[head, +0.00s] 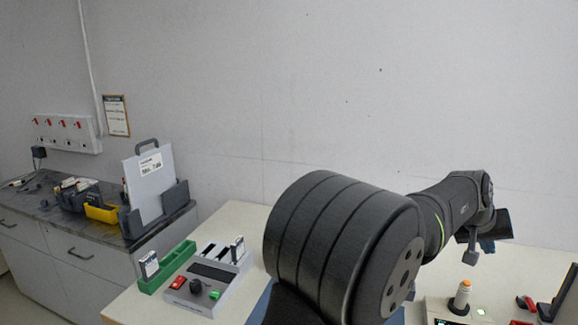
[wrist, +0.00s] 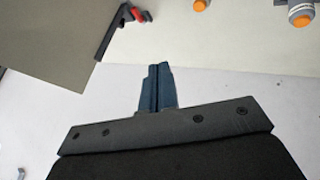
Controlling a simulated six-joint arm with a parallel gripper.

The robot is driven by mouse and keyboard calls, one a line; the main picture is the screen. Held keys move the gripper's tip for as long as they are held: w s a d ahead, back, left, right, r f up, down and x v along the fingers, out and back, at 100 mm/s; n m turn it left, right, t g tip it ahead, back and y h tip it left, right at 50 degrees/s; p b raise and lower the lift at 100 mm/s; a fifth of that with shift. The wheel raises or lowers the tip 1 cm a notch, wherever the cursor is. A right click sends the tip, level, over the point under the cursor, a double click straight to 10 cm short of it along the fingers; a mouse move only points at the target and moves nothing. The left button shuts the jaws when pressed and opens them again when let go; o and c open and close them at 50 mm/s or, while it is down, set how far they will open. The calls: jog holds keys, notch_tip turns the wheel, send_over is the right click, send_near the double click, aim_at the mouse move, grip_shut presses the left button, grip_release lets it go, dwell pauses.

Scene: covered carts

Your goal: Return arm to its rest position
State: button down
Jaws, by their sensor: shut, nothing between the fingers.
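My arm reaches across the head view from the lower middle to the right. My gripper shows in the wrist view (wrist: 156,68) as two dark blue fingers pressed together, with nothing between them. In the head view, the gripper end hangs at the far right, above and clear of the table (head: 232,222); its fingertips are hard to make out there. My arm hides the middle of the table.
A grey console (head: 207,292) and a green rack (head: 180,262) stand at the table's left. An orange-topped knob (head: 462,295) on a light box, a red item (head: 525,303) and a dark stand (head: 560,295) are below the gripper. A side counter (head: 85,240) stands left.

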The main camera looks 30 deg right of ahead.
jog(key=s+a+r+n+t+y, duration=0.1)
jog(key=s+a+r+t+y, duration=0.2)
jog(key=a+r+t+y, duration=0.15)
jog(key=d+x, duration=0.1)
jog(key=x, duration=0.9)
jog(key=v, duration=1.1)
jog(key=a+f+g+y, duration=0.1)
jog(key=a+f, duration=0.1)
jog(key=f, duration=0.5)
jog(key=s+a+f+g+y, duration=0.1)
jog(key=a+f, duration=0.1)
jog(key=f, duration=0.5)
jog(key=a+f+m+g+y, duration=0.1)
jog(key=a+f, duration=0.2)
jog(key=f, duration=0.4)
jog(key=shift+s+a, duration=0.1)
jog(key=shift+s, duration=0.1)
jog(key=shift+s+a+f+g, duration=0.1)
jog(key=shift+a+f+g, duration=0.2)
jog(key=shift+f, duration=0.1)
